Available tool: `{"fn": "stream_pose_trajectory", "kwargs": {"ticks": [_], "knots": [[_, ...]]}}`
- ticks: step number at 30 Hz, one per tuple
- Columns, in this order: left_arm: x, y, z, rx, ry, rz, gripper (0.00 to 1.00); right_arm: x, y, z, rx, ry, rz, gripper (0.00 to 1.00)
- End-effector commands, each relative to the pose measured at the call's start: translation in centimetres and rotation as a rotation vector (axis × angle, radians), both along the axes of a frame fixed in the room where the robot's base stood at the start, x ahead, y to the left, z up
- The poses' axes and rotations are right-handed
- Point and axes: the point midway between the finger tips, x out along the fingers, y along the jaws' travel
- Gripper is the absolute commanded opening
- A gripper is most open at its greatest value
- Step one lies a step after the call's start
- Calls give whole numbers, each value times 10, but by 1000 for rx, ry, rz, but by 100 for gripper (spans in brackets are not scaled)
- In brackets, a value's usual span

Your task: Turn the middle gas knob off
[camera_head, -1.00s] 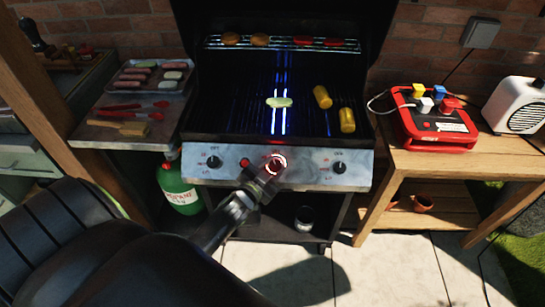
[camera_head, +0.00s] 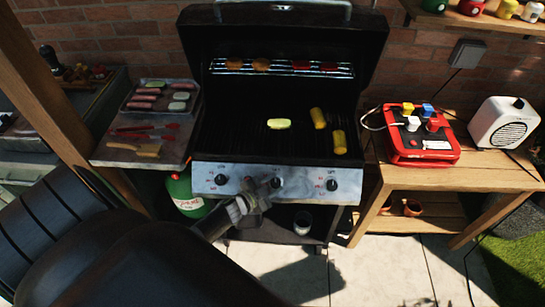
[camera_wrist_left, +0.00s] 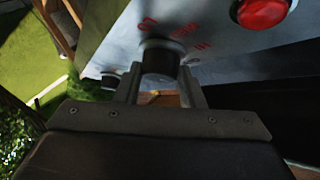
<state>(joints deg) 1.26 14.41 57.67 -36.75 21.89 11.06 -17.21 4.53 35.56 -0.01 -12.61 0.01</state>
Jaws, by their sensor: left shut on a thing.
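The middle gas knob (camera_head: 276,183) is a dark round knob on the grill's silver front panel (camera_head: 304,183). In the left wrist view the knob (camera_wrist_left: 160,58) sits between the two fingers of my left gripper (camera_wrist_left: 161,78). In the head view my left gripper (camera_head: 264,189) reaches up from below to the knob, shut on it and partly covering its left side. The knob's pointer is hard to read. No blue flame or red ring light shows. My right gripper is not in view.
A left knob (camera_head: 221,180) and a right knob (camera_head: 332,185) flank the middle one. A red button (camera_wrist_left: 262,12) is close by. Food lies on the grill grate (camera_head: 255,115). A side shelf with a tray (camera_head: 128,107) is at left, and a wooden table (camera_head: 480,165) at right.

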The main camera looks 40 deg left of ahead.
Motion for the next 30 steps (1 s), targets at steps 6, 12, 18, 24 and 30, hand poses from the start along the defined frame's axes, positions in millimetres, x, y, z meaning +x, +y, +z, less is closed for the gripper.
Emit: {"fn": "stream_pose_trajectory", "kwargs": {"ticks": [6,12,18,24,30], "knots": [[2,0,4,32,19,-41,13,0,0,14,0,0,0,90],[1,0,2,49,31,-62,13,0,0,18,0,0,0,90],[1,0,1,53,34,-67,13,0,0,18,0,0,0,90],[0,0,1,53,34,-67,13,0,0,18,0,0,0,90],[0,0,1,53,35,-66,54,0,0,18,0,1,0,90]]}}
